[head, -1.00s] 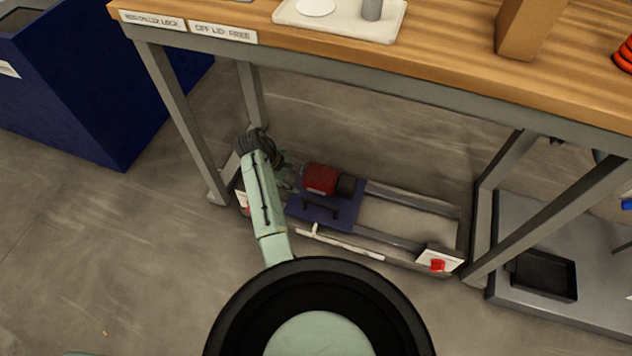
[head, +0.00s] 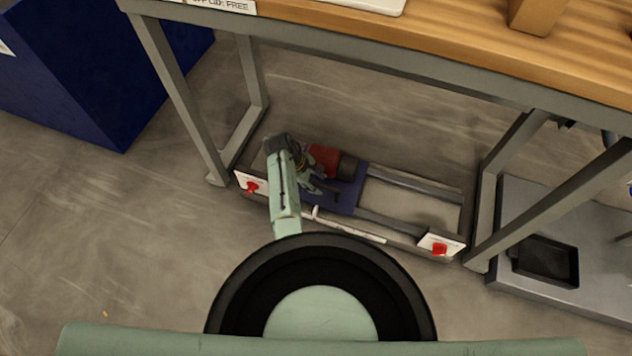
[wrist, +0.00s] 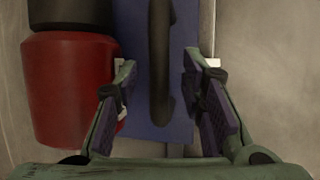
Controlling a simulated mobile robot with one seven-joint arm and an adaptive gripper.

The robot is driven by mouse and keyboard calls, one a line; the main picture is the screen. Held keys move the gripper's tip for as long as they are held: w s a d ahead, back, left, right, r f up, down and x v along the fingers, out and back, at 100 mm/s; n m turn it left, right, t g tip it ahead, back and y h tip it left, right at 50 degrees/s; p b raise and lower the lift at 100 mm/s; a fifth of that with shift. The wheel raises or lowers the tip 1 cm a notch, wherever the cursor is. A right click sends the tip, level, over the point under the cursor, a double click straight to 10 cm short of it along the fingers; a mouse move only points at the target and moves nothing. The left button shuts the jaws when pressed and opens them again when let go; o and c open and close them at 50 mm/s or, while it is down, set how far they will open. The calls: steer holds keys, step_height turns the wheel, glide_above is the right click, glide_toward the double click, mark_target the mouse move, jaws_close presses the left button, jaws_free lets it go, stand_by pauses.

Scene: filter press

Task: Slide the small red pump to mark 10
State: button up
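The small red pump (head: 323,160) sits on a blue base plate (head: 346,196) on a low two-rail frame under the bench. In the wrist view its red body (wrist: 70,90) is at the left, with a dark end above it. A dark bar handle (wrist: 159,65) stands on the blue plate in the wrist view. My gripper (wrist: 165,105) is open, with one finger on each side of the handle's near end and gaps on both sides. In the head view my gripper (head: 318,185) is over the plate's left part, partly hidden by my arm. Mark 10 is not readable.
The rails (head: 412,186) run clear to the right of the plate. White plates with red knobs stand at the frame's left (head: 251,186) and right (head: 440,246) ends. A white scale strip (head: 345,228) runs along the front. Bench legs (head: 180,95) and the wooden top (head: 430,40) enclose the space.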

steer(key=shift+c, duration=0.3)
jaws_close()
stand_by(0.6)
